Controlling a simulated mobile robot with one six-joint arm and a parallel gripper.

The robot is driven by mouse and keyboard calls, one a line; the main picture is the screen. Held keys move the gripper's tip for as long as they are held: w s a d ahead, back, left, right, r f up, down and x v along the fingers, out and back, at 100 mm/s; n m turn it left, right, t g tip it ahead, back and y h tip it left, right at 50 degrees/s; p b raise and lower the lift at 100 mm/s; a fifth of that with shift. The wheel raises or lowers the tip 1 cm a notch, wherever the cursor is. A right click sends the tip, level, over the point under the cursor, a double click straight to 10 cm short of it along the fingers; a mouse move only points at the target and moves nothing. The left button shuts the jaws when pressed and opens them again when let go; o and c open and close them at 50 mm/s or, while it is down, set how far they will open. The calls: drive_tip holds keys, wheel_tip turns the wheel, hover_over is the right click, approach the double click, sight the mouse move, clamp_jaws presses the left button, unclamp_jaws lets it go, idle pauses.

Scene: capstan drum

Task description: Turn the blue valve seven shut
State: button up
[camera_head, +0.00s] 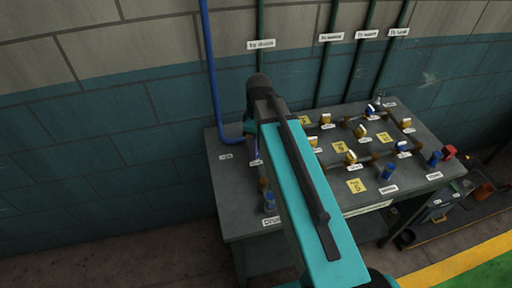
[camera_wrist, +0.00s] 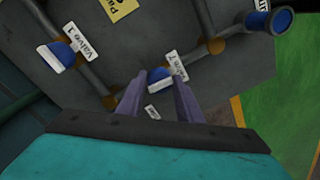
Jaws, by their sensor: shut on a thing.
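In the wrist view, a valve with a blue and white handle (camera_wrist: 159,74) sits on a grey table. A white label (camera_wrist: 177,66) beside it seems to read Valve 7, in small print. My gripper (camera_wrist: 158,84) has its two purple-grey fingers on either side of this handle and is shut on it. The lower part of the valve is hidden between the fingers. In the head view, my gripper and this valve are hidden behind my arm.
Another blue and white handle (camera_wrist: 60,55), labelled Valve 1, stands left of my gripper. A blue-ended pipe (camera_wrist: 268,20) rises at upper right. In the head view, the table (camera_head: 233,205) carries several valves, brown pipes and yellow cards. A blue pipe (camera_head: 210,70) runs down the wall.

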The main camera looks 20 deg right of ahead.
drive_tip(key=m, duration=0.4)
drive_tip(key=m+p, duration=0.1)
drive_tip(key=m, duration=0.3)
drive_tip(key=shift+s+m, duration=0.1)
drive_tip(key=shift+m, duration=0.2)
drive_tip(key=m, duration=0.4)
drive_tip(key=shift+a+t, duration=0.1)
drive_tip(key=shift+t, duration=0.3)
drive_tip(key=shift+m, duration=2.4)
drive_tip(key=o, duration=1)
drive_tip(key=shift+s, duration=0.1)
drive_tip(key=shift+r+p, duration=0.15)
drive_tip(key=shift+p, duration=0.2)
